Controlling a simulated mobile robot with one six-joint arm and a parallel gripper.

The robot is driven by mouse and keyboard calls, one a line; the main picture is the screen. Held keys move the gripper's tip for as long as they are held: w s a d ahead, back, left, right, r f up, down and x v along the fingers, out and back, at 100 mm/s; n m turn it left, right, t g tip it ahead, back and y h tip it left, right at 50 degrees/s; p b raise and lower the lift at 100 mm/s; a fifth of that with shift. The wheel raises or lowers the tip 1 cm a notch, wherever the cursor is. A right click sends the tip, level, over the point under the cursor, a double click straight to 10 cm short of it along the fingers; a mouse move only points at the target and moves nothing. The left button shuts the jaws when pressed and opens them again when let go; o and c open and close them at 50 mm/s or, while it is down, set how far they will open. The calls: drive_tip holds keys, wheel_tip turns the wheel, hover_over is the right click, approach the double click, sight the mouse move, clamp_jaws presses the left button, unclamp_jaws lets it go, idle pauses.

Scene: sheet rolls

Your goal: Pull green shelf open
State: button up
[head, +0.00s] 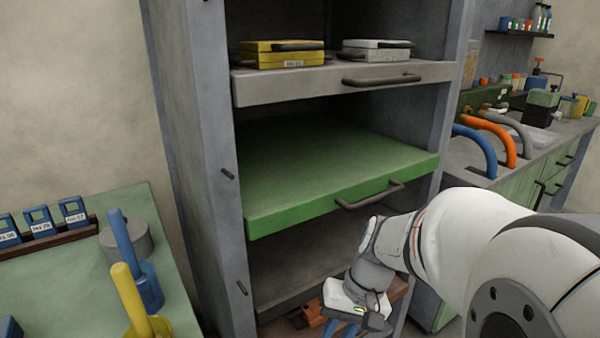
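The green shelf (310,165) is a flat sliding board in the middle of a grey cabinet. A dark bar handle (370,195) sits on its front edge, towards the right. The shelf's front lies about in line with the cabinet front, and its top is bare. My gripper (352,318) is low in front of the cabinet, below the green shelf and apart from its handle. It is seen partly from behind, and its fingertips are hard to make out, so I cannot tell its opening.
Above is a grey shelf (300,85) with a yellow case (282,55) and a white case (376,50). A lower grey shelf (300,265) is below. A green table (75,270) with blue and yellow tools stands left. A counter with curved handles is at right.

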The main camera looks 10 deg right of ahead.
drive_tip(key=w+d+r+m+t+y+p, duration=0.1)
drive_tip(key=w+d+r+m+y+p, duration=0.1)
drive_tip(key=w+r+y+p, duration=0.35)
drive_tip(key=m+t+y+p, duration=0.1)
drive_tip(key=m+t+p, duration=0.55)
drive_tip(key=t, duration=0.45)
approach(382, 198)
drive_tip(key=r+x, duration=0.1)
drive_tip(key=x, duration=0.2)
drive_tip(key=shift+n, duration=0.45)
drive_tip(key=x, duration=0.8)
drive_tip(key=shift+d+f, duration=0.1)
drive_tip(key=shift+f, duration=0.3)
drive_tip(key=shift+c, duration=0.2)
drive_tip(key=shift+s, duration=0.1)
clamp_jaws()
drive_tip(key=shift+y, duration=0.25)
